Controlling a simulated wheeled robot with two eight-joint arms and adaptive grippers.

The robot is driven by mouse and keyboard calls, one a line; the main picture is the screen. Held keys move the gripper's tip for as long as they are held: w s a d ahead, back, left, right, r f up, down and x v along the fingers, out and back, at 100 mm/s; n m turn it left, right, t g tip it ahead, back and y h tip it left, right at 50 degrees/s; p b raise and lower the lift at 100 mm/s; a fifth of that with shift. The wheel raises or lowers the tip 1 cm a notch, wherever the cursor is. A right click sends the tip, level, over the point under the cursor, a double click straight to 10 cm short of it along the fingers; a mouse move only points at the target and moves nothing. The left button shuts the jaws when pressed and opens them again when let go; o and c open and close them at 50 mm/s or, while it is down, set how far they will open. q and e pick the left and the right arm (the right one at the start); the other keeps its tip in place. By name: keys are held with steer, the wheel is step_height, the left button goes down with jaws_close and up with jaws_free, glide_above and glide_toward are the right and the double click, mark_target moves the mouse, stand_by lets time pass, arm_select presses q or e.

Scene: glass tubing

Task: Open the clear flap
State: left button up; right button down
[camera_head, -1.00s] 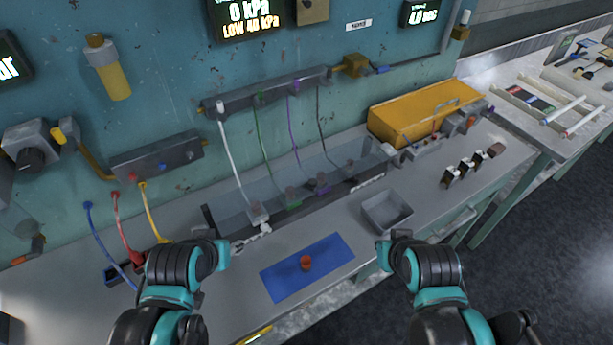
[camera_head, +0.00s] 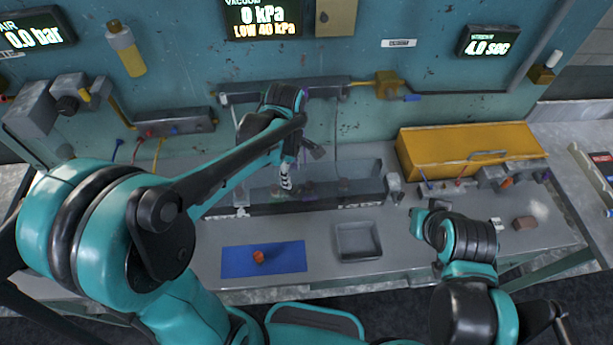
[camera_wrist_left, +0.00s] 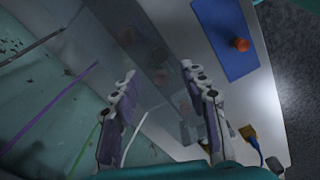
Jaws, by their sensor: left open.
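The clear flap (camera_head: 362,172) is a long see-through panel at the bench's back, in front of the teal wall. Small fittings show dimly through it. My left gripper (camera_head: 287,182) hangs over its left part in the head view, with the forearm crossing in front. In the left wrist view my left gripper (camera_wrist_left: 160,72) has its two fingers apart, with nothing seen held between them. The clear panel lies beyond the fingers there; I cannot tell whether they touch it.
A blue mat (camera_head: 232,262) with a small orange-red piece (camera_head: 259,256) lies at the front. A grey tray (camera_head: 358,256) sits right of it. A yellow case (camera_head: 470,140) stands at the back right. Thin coloured tubes hang from a wall manifold (camera_head: 235,98) behind my left arm.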

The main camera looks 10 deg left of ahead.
mark_target(292, 189)
arm_select(q)
step_height(292, 189, down, 8)
steer(key=shift+r+b, duration=0.1)
steer(key=shift+b, duration=0.8)
steer(key=shift+c, duration=0.2)
jaws_close()
